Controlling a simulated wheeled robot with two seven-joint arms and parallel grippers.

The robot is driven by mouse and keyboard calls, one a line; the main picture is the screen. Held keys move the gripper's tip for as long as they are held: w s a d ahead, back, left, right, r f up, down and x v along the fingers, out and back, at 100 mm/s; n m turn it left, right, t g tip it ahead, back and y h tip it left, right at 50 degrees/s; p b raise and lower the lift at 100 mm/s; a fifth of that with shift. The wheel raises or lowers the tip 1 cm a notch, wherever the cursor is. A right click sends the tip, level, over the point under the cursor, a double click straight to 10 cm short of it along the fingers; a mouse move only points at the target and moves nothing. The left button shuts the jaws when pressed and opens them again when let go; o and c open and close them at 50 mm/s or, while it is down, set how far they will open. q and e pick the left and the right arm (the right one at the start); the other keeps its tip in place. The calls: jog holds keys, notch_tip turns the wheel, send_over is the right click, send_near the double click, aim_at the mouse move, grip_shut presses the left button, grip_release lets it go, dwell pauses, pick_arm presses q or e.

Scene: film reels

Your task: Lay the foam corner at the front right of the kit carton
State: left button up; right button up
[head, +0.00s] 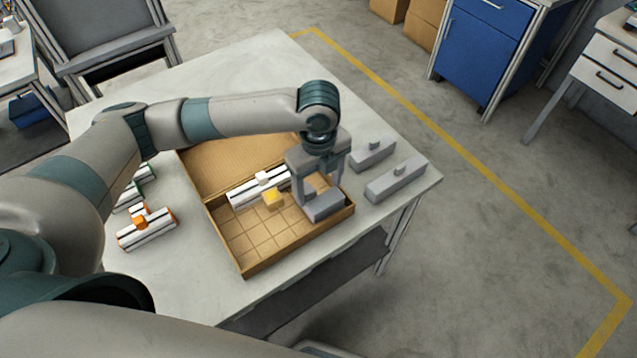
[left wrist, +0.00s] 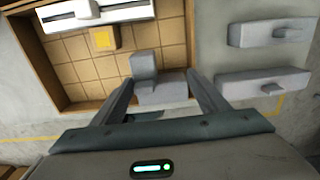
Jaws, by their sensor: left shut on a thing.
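The kit carton (head: 247,272) is an open brown box with a gridded floor on the table. My left gripper (head: 321,196) is shut on a grey foam corner (head: 325,208), a block with a raised part at one end. It holds the foam at the carton's right end, by the front right corner; I cannot tell whether it touches the floor. In the left wrist view, the foam corner (left wrist: 162,90) shows between the fingers (left wrist: 160,100), over the edge of the gridded floor (left wrist: 75,75). My right gripper is out of view.
In the carton are a white striped piece with a white knob (head: 245,191) and a yellow block (head: 272,198). Two grey knobbed blocks (head: 372,155) (head: 396,185) lie right of it. Orange-marked (head: 147,230) and green-marked striped pieces (head: 133,197) lie left. The table's front is clear.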

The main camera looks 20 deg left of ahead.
pick_arm(q)
jog(key=shift+f, duration=0.6)
jog(key=o, duration=1.1)
jog(key=shift+r, duration=0.1)
notch_tip(320, 180, up, 13)
jog(key=shift+r+b, duration=0.1)
jog(key=shift+b, duration=1.15)
jog(key=shift+s, duration=0.15)
